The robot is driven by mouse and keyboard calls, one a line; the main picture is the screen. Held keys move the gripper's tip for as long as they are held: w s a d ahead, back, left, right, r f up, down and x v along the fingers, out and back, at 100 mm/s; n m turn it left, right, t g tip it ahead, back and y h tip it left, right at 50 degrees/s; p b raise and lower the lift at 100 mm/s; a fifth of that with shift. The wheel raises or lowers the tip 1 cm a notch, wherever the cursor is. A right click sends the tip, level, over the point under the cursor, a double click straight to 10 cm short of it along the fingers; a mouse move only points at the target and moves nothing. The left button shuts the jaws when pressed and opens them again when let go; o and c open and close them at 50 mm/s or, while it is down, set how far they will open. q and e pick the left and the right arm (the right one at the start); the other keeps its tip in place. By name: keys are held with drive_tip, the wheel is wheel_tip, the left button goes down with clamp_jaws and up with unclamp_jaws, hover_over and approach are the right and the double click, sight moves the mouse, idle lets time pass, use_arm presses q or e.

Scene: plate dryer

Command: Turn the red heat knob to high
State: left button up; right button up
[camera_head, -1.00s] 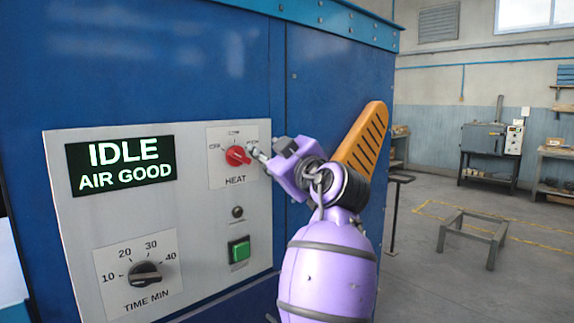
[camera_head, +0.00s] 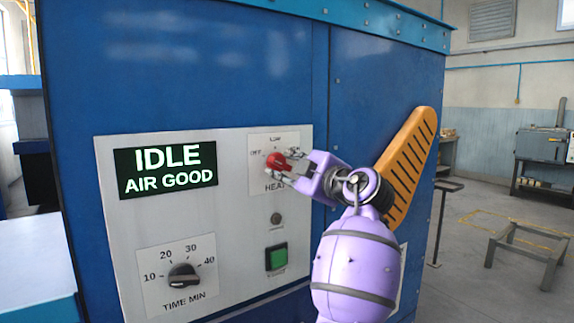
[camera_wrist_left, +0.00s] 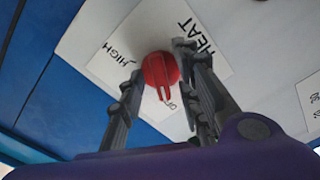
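The red heat knob (camera_head: 277,161) sits on a white plate (camera_head: 257,182) marked OFF, LOW and HIGH, with HEAT below. My left gripper (camera_head: 291,165) is at the knob from the right, its fingers partly over it and the plate. In the left wrist view the knob (camera_wrist_left: 160,70) lies between the spread fingers of the gripper (camera_wrist_left: 160,68), one on each side. The fingers look open and close beside the knob; contact is not clear. The knob's ridge points down in that view, near the partly hidden OFF mark. My right gripper is not in view.
The grey panel (camera_head: 235,240) also holds a display (camera_head: 166,171) reading IDLE, AIR GOOD, a black time knob (camera_head: 184,275) and a green button (camera_head: 276,258). An orange slotted piece (camera_head: 405,165) stands behind my wrist. Floor with a low metal frame (camera_head: 525,250) lies right.

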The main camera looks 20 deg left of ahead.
use_arm(q)
drive_tip(key=shift+w+a, duration=0.2)
drive_tip(key=shift+w, duration=0.05)
clamp_jaws()
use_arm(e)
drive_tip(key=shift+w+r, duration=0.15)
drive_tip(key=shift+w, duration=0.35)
